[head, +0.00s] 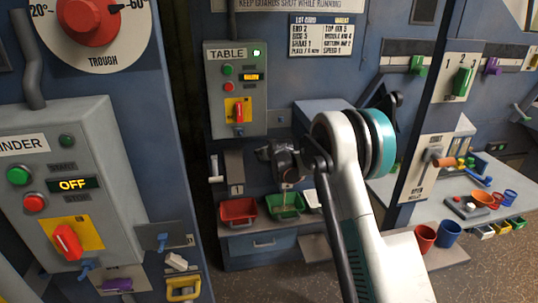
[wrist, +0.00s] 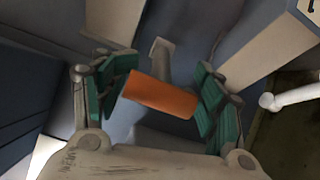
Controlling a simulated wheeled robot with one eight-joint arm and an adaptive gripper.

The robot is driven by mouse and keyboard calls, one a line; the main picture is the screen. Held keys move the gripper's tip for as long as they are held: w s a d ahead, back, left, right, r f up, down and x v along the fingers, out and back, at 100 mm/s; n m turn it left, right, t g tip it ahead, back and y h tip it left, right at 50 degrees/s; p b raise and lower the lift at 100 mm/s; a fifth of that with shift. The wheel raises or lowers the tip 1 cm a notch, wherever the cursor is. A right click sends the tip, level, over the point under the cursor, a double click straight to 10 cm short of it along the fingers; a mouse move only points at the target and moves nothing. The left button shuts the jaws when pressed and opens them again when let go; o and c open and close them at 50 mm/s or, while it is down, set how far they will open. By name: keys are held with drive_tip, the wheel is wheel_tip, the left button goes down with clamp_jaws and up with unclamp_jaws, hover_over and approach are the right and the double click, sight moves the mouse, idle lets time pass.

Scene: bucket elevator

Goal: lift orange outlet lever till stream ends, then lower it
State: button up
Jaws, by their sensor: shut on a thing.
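The orange lever grip (wrist: 160,95) lies between the green pads of my gripper (wrist: 163,88) in the wrist view, tilted, with a grey stem behind it. My gripper is shut on it. In the head view my gripper (head: 283,163) is at the outlet above the trays, partly covered by my arm, and I cannot make out the orange grip there. A thin tan streak (head: 286,196) shows below my gripper, over the green tray (head: 285,206); it looks like the stream.
A red tray (head: 238,211) stands left of the green one, a white tray (head: 312,200) right of it. The TABLE control box (head: 236,90) is above left. Another orange-handled lever (head: 443,162) is at right. Red and blue cups (head: 448,233) stand on the lower right ledge.

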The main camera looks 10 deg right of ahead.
drive_tip(key=shift+w+r, duration=0.1)
drive_tip(key=shift+r, duration=0.05)
drive_tip(key=shift+c, duration=0.2)
drive_tip(key=o, duration=1.3)
drive_tip(key=shift+c, duration=0.2)
drive_tip(key=o, duration=0.4)
drive_tip(key=shift+r, duration=0.15)
drive_tip(key=shift+s, duration=0.2)
drive_tip(key=v, duration=1.1)
drive_tip(key=shift+s+r, duration=0.15)
drive_tip(key=shift+s, duration=0.2)
